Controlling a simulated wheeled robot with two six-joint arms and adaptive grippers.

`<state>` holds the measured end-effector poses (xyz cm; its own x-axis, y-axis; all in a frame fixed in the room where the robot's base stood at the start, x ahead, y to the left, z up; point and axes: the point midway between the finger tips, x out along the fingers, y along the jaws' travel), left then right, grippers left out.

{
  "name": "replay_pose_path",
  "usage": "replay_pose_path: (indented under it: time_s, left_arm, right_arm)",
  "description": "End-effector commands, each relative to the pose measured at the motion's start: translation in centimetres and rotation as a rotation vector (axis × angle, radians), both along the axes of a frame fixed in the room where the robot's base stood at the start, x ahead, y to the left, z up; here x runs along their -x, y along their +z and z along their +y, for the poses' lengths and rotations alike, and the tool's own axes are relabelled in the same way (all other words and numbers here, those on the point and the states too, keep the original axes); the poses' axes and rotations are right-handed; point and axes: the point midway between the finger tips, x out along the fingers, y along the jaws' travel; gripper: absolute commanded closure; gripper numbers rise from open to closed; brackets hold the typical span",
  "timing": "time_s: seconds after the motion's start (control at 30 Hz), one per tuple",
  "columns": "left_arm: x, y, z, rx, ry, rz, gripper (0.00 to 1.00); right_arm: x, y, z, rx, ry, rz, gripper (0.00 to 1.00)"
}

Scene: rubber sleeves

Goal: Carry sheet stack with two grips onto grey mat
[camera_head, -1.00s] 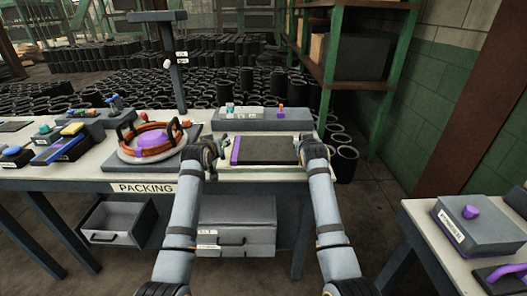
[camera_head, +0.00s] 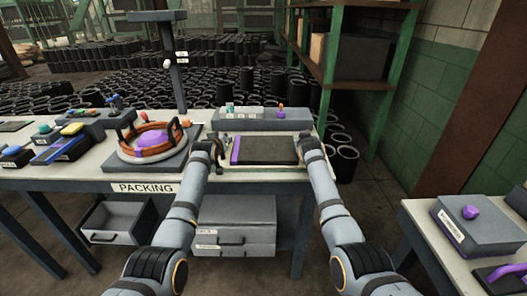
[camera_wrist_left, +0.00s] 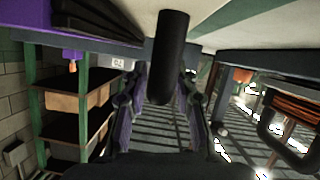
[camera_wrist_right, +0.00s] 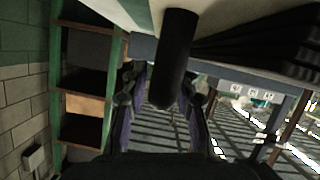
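The sheet stack (camera_head: 267,151) is a flat dark slab with a purple stripe along its left edge, lying on a pale surface on the packing table. My left gripper (camera_head: 218,153) is at its left side and my right gripper (camera_head: 308,142) at its right side. In the left wrist view a thick black bar (camera_wrist_left: 169,50) lies between or in front of the fingers (camera_wrist_left: 163,100). A similar black bar (camera_wrist_right: 176,55) shows at the right fingers (camera_wrist_right: 168,100). Whether the fingers press on the bars cannot be told. I cannot identify the grey mat with certainty.
An orange ring (camera_head: 172,133) with black handles sits on a grey slab (camera_head: 190,160) to the left. A grey rack (camera_head: 258,124) stands behind the stack. A second table at right holds a grey box (camera_head: 480,228). Open floor lies between the tables.

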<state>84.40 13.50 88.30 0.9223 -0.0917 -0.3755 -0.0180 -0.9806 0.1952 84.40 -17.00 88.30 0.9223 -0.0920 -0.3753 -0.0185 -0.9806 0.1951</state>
Motion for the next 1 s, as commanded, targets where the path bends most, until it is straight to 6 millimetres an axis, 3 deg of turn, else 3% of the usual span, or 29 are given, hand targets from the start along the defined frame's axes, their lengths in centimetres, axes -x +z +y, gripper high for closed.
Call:
replay_pose_path:
  time_s: [0.03,0.17,0.67,1.0]
  left_arm:
    - [0.0,0.0,0.0,0.000,0.000,0.000,0.83]
    - [0.0,0.0,0.0,0.000,0.000,0.000,1.00]
    - [0.0,0.0,0.0,0.000,0.000,0.000,1.00]
    - [-0.1,2.2,0.0,0.000,0.000,-0.006,1.00]
  right_arm:
    - [0.0,0.0,0.0,0.000,0.000,0.000,0.83]
    - [0.0,0.0,0.0,0.000,0.000,0.000,1.00]
    - [0.0,0.0,0.0,0.000,0.000,0.000,1.00]
    - [-0.1,2.2,0.0,0.000,0.000,-0.006,1.00]
